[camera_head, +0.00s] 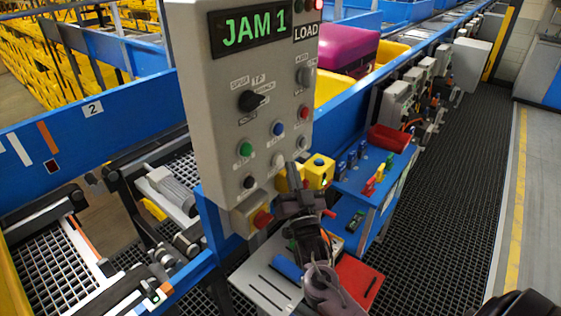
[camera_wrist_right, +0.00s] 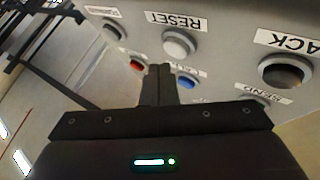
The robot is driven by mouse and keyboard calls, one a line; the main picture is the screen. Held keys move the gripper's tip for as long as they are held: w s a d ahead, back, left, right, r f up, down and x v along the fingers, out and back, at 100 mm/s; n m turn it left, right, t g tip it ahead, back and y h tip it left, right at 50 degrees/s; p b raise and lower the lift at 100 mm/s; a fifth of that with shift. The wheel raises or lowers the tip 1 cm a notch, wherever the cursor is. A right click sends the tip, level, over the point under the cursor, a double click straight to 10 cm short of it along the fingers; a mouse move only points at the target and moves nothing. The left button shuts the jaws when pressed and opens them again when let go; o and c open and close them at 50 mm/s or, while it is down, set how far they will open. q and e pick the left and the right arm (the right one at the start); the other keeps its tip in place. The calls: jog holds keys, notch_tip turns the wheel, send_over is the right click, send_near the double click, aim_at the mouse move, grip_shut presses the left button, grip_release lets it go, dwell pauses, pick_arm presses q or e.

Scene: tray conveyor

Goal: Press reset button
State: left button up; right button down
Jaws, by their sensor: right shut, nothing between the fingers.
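A grey control panel (camera_head: 215,110) with a "JAM 1" display stands in the middle of the head view. In the right wrist view, the white reset button (camera_wrist_right: 179,43) sits by the upside-down RESET label. A white button also shows low on the panel in the head view (camera_head: 278,160). My right gripper (camera_head: 297,170) is shut and empty, just right of that white button. In the wrist view its fingertips (camera_wrist_right: 160,70) point toward the panel, just below the reset button. Contact cannot be told. My left gripper is not in view.
Near the white button are a green button (camera_head: 245,148), a blue button (camera_head: 278,128) and a red button (camera_head: 303,112). A yellow box (camera_head: 319,172) stands close behind my right gripper. A blue cart (camera_head: 372,180) with a red bin is to the right; the dark floor mat beyond is clear.

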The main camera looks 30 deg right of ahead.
jog(key=shift+w, duration=0.1)
dwell(0.7)
jog(key=shift+w+a, duration=0.15)
jog(key=shift+w, duration=0.15)
jog(key=shift+w+a+b, duration=0.2)
jog(key=shift+w+b, duration=0.15)
jog(key=shift+w, duration=0.1)
dwell(0.8)
jog(key=shift+s, duration=0.1)
jog(key=shift+s+d+p, duration=0.3)
jog(key=shift+s+d, duration=0.05)
jog(key=shift+s, duration=0.4)
jog(key=s, duration=0.1)
jog(key=s+d+p, duration=0.1)
jog(key=s, duration=0.1)
jog(key=s+d, duration=0.1)
jog(key=shift+s+p, duration=0.3)
dwell(0.9)
